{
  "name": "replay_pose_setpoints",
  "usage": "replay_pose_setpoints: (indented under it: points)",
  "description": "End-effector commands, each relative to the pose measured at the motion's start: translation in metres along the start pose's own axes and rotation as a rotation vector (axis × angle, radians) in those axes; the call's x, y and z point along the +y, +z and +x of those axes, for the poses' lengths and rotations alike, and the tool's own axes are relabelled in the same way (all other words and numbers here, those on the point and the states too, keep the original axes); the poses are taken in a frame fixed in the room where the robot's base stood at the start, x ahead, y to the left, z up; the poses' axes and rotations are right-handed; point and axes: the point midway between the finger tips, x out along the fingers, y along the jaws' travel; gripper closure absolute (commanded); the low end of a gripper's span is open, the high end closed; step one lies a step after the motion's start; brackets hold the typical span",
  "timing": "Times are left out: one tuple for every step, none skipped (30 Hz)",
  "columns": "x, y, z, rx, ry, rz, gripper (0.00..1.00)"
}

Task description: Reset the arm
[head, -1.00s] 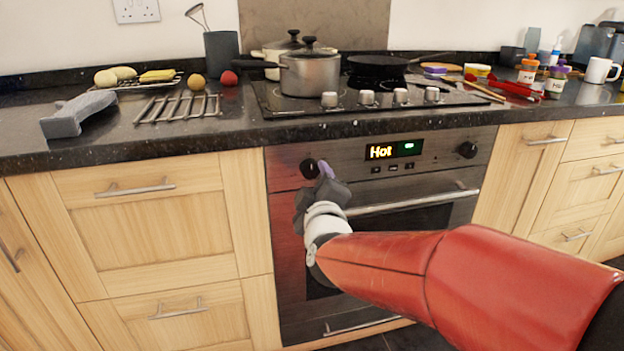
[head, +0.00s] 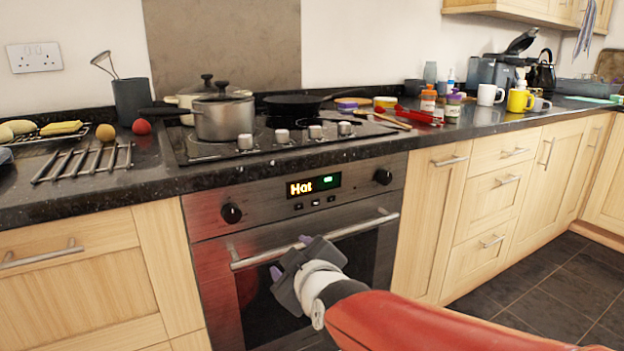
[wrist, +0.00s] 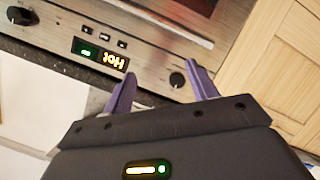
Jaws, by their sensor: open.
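My gripper (head: 290,257) is in front of the oven, near the left part of the oven's door handle (head: 320,238) in the head view. Its purple fingers are apart with nothing between them, and they also show in the wrist view (wrist: 161,88). I cannot tell whether a finger touches the handle. The oven (head: 375,250) has its door shut. Its display (head: 313,186) reads "Hot", with a dark knob on each side, the left knob (head: 231,213) and the right knob (head: 383,177). The wrist view shows this panel upside down. My red arm reaches in from the lower right.
A steel pot (head: 223,118) and a dark pan (head: 295,103) stand on the hob above the oven. A wire rack (head: 85,160) lies on the counter at left. Mugs, including a yellow mug (head: 520,100), stand at right. Dark floor (head: 545,285) is clear at lower right.

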Motion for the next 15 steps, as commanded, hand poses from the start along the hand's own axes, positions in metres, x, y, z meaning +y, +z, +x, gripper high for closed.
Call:
replay_pose_setpoints:
  points:
    - [0.012,0.022,-0.021,-0.073,-0.018,0.087,0.42]
    - [0.015,0.037,-0.033,-0.123,-0.034,0.142,0.42]
    - [0.018,0.055,-0.05,-0.192,-0.049,0.217,0.42]
    - [0.019,0.07,-0.064,-0.248,-0.056,0.276,0.42]
    - [0.019,0.084,-0.078,-0.304,-0.059,0.335,0.42]
    - [0.019,0.102,-0.098,-0.379,-0.057,0.413,0.42]
    - [0.019,0.115,-0.112,-0.435,-0.051,0.47,0.42]
    - [0.018,0.128,-0.126,-0.489,-0.042,0.526,0.42]
    - [0.015,0.142,-0.145,-0.558,-0.027,0.597,0.42]
    - [0.013,0.152,-0.158,-0.606,-0.014,0.645,0.42]
    - [0.011,0.161,-0.17,-0.65,0.0,0.692,0.42]
    - [0.007,0.171,-0.184,-0.703,0.018,0.744,0.42]
    - [0.005,0.177,-0.193,-0.736,0.033,0.78,0.42]
    - [0.003,0.182,-0.202,-0.765,0.045,0.809,0.42]
    - [0.0,0.188,-0.21,-0.797,0.059,0.843,0.42]
